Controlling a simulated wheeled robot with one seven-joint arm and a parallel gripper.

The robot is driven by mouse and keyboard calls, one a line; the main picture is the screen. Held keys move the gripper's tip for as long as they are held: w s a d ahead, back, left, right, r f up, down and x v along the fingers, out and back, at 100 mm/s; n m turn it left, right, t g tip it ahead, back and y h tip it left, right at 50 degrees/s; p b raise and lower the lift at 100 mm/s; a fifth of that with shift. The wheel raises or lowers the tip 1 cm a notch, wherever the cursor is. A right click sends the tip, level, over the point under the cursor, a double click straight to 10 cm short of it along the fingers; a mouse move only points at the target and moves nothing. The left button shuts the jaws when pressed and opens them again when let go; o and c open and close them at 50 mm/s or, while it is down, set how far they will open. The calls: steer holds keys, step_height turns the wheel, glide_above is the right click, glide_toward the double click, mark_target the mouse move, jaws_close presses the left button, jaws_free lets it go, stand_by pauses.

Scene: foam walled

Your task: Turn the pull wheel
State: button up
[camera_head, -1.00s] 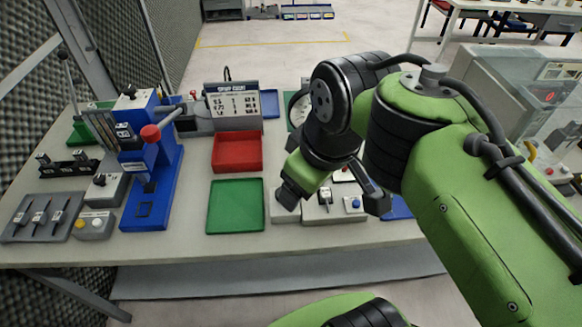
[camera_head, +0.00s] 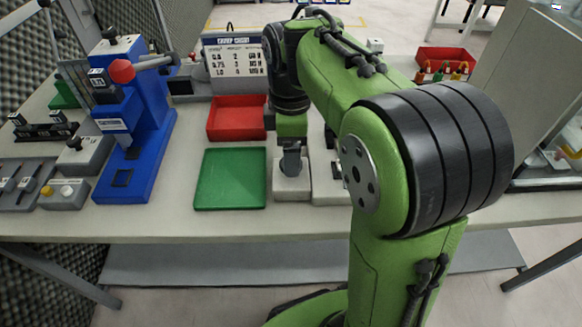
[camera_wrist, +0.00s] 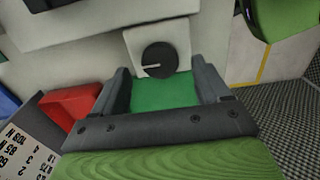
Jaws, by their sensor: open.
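A round black wheel (camera_wrist: 159,60) with a pale pointer line sits on a pale square block in the wrist view. I take it for the pull wheel. In the head view the pale block (camera_head: 291,189) stands near the table's front edge, right of the green tray, and my gripper hides the wheel's face. My gripper (camera_head: 291,165) is over this block, pointing down. In the wrist view its two fingers (camera_wrist: 164,70) are apart, with the wheel showing between and beyond their tips. I cannot tell whether they touch the wheel.
The green tray (camera_head: 229,180) and red tray (camera_head: 236,118) lie left of my gripper. A blue press (camera_head: 137,130) with a red knob stands farther left, a grip chart (camera_head: 234,57) behind. A pale control box (camera_head: 331,184) adjoins the block on the right. My arm covers the table's right middle.

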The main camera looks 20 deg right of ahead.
step_height(320, 180, down, 3)
steer(key=shift+r+b, duration=0.1)
steer(key=shift+b, duration=0.25)
steer(key=c, duration=1)
steer(key=shift+c, duration=0.2)
steer(key=shift+r+m+p, duration=0.1)
steer(key=shift+m+p, duration=0.2)
